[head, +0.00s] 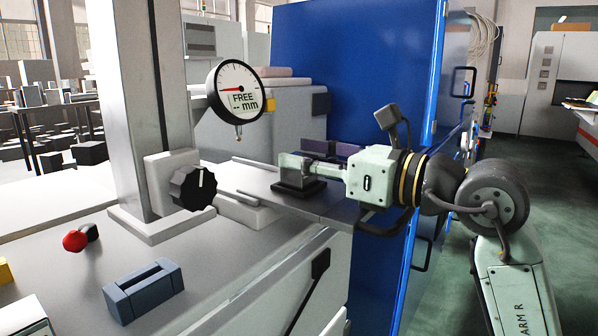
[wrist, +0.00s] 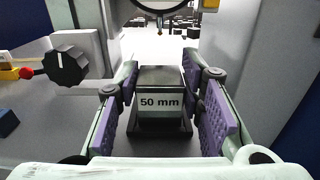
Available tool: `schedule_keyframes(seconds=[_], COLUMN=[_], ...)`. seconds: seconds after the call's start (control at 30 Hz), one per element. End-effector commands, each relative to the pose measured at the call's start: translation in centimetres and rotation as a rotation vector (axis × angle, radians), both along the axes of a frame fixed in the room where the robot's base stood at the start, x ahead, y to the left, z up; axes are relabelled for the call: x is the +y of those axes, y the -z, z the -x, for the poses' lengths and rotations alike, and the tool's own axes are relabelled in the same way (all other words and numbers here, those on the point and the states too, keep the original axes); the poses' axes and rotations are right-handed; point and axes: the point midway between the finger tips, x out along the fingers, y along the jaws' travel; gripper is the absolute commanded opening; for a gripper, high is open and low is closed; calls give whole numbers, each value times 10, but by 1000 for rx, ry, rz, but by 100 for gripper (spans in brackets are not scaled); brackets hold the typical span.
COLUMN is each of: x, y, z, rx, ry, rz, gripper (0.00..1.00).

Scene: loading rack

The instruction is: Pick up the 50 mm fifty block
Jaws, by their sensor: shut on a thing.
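The 50 mm block (wrist: 159,100) is a grey block with a white "50 mm" label in the wrist view. It stands upright on a dark base (wrist: 145,132), between the purple-padded fingers of my gripper (wrist: 160,82). The fingers are shut on its sides at their far ends. In the head view my gripper (head: 309,166) reaches in from the right, level, over the dark base (head: 299,189) on the grey ledge. I cannot tell whether the block still touches the base.
A dial gauge (head: 239,92) reading "FREE -- mm" hangs from a grey column (head: 170,80) with a black knob (head: 193,188). A blue-grey slotted block (head: 144,290) and a red knob (head: 75,241) are on the front surface. A blue cabinet (head: 350,60) stands behind my gripper.

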Motion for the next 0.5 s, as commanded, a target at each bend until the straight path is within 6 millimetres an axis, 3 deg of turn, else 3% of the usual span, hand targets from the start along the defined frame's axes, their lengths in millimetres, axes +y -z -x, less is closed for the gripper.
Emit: schedule_keyframes(seconds=[0.1, 0.5], x=[0, 0], y=[0, -2], z=[0, 0], rx=[0, -2], ry=[0, 0], rz=[0, -1], gripper=[0, 0])
